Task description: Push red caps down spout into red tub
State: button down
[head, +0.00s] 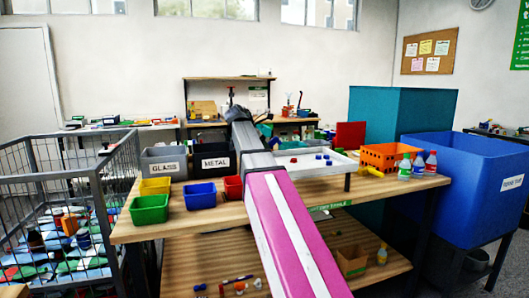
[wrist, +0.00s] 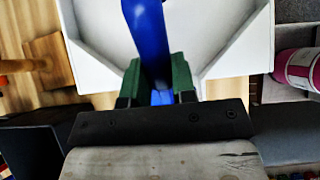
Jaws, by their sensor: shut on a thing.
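My gripper (wrist: 158,82) has green fingers shut on a long blue tool (wrist: 148,38), whose far end runs out of the top of the wrist view. It is over a white tray (wrist: 205,38) with slanted walls that narrow towards my fingers. In the head view the white tray (head: 337,167) holds a few small blue and red caps (head: 327,156); my arm hides its left end, and the spout is not clear. The red tub (head: 233,188) stands on the table just left of my arm. Its inside is too small to read. No caps show in the wrist view.
Blue (head: 199,195), green (head: 149,208) and yellow (head: 155,187) tubs stand left of the red one. Grey GLASS (head: 164,162) and black METAL (head: 215,161) bins stand behind. An orange crate (head: 385,157) and bottles (head: 418,166) are right of the tray.

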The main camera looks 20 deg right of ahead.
aim_at(270, 141)
jog(key=shift+d+r, duration=0.25)
jog(key=shift+r, duration=0.8)
jog(key=shift+d+r, duration=0.2)
jog(key=shift+r, duration=0.8)
